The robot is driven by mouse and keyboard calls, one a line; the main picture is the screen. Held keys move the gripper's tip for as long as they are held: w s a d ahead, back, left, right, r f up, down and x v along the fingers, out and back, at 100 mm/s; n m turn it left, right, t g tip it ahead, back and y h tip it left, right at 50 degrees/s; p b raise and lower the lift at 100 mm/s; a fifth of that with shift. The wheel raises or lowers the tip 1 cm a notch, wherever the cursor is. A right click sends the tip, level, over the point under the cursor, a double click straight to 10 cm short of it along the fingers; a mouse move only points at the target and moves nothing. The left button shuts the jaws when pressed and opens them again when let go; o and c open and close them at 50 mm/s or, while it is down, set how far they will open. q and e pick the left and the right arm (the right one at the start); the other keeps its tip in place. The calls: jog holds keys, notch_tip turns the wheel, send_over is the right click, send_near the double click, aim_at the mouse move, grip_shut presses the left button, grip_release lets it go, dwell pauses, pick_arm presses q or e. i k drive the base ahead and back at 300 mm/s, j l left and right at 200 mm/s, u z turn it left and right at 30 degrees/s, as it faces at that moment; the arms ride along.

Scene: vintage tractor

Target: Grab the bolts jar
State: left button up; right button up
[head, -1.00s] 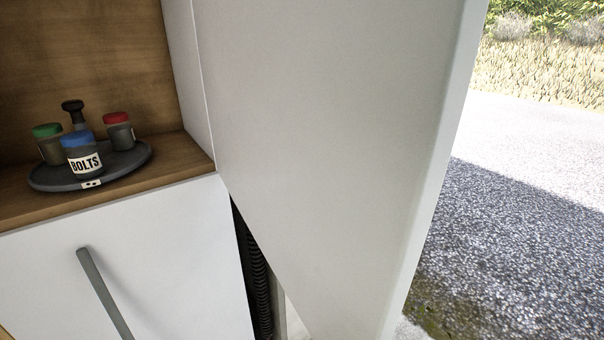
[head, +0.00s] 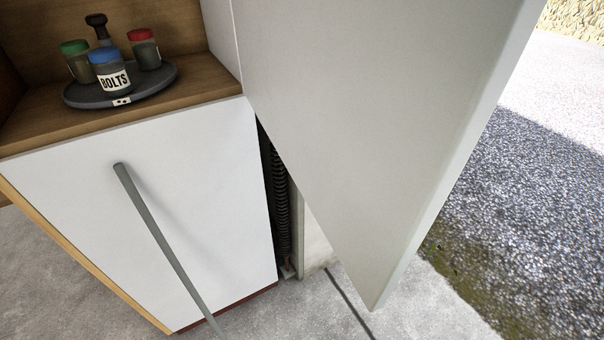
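The bolts jar (head: 113,79) has a blue lid and a white label reading BOLTS. It stands upright at the front of a dark round tray (head: 155,83) on the wooden shelf, at the upper left of the head view. A green-lidded jar (head: 79,65) stands behind it to the left, and a red-lidded jar (head: 145,50) behind it to the right. A dark post with a knob (head: 98,25) rises from the tray behind the bolts jar. Neither of my grippers shows in the head view.
The wooden shelf (head: 205,82) tops a white cabinet front (head: 200,170) with a long grey handle (head: 160,240). A large white panel (head: 370,110) hangs to the right of the shelf. A dark coiled spring (head: 282,205) shows in the gap. Paved ground (head: 440,305) lies below and right.

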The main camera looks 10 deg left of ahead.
aim_at(108, 63)
jog(key=k+u, duration=0.15)
jog(key=u, duration=1.05)
jog(key=i+j+z, duration=0.15)
jog(key=j, duration=0.2)
jog(key=i+j+z, duration=0.1)
jog(key=j, duration=0.3)
jog(key=i+j+z, duration=0.3)
jog(key=j, duration=0.5)
jog(key=i+j+z, duration=0.15)
jog(key=j, duration=0.25)
